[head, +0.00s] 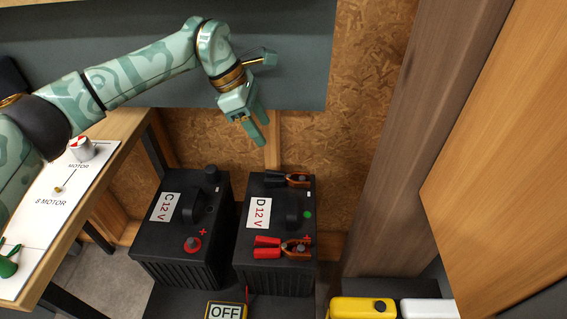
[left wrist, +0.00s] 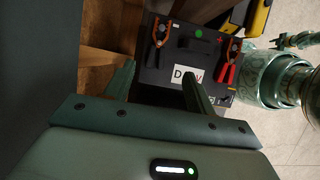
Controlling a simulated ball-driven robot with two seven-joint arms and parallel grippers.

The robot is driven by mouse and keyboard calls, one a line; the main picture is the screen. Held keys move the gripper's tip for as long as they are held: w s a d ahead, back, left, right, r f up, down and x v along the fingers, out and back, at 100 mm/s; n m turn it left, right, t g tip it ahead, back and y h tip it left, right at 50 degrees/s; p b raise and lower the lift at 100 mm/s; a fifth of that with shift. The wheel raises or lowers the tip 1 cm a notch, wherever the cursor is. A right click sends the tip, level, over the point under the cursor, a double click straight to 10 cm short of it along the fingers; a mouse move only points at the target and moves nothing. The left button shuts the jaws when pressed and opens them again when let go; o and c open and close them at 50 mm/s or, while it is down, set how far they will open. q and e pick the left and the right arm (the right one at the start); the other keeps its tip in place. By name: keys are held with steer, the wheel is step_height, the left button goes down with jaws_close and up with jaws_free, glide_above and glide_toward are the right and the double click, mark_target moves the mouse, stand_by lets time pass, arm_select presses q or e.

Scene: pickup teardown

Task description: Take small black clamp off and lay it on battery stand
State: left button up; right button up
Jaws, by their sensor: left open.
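The small black clamp (head: 288,179), with black handles and copper jaws, sits on the far terminal of battery D (head: 250,215). In the left wrist view the black clamp (left wrist: 160,37) lies beyond the fingers. A red clamp (head: 283,248) grips the near terminal; it also shows in the left wrist view (left wrist: 229,66). My left gripper (head: 260,128) is open and empty, above and behind the batteries, apart from the clamp. The dark battery stand (head: 172,303) is under the batteries, mostly hidden. A teal part of mine at the wrist view's right edge may include my right gripper; its jaws are unclear.
Battery C (head: 180,235) stands left of battery D. An OFF sign (head: 227,311) is in front. A yellow case (head: 362,308) and a white one (head: 429,308) lie right. A wooden post (head: 405,140) and panel (head: 505,165) bound the right; a motor bench (head: 50,215) is left.

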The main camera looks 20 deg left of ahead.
arm_select(q)
steer(key=b, duration=0.4)
glide_toward(287, 176)
steer(key=shift+w+d+f, duration=0.25)
steer(key=shift+d+f, duration=0.2)
steer(key=shift+f, duration=0.15)
steer(key=shift+w+d+f, duration=0.2)
steer(key=shift+d+f, duration=0.2)
steer(key=shift+f, duration=0.2)
steer(key=shift+d+f, duration=0.25)
steer(key=shift+f, duration=0.1)
steer(key=f, duration=0.1)
steer(key=f+b, duration=0.2)
steer(key=shift+s+d, duration=0.2)
steer(key=shift+d, duration=0.05)
steer(key=shift+b+x, duration=0.55)
steer(key=shift+x, duration=0.55)
steer(key=shift+w+r, duration=0.1)
steer(key=c, duration=1.1)
arm_select(e)
steer(key=w+d+f+n+h, duration=0.1)
steer(key=w+d+f+n, duration=0.1)
steer(key=w+d+f, duration=0.1)
steer(key=shift+w+f, duration=0.15)
steer(key=shift+w, duration=0.35)
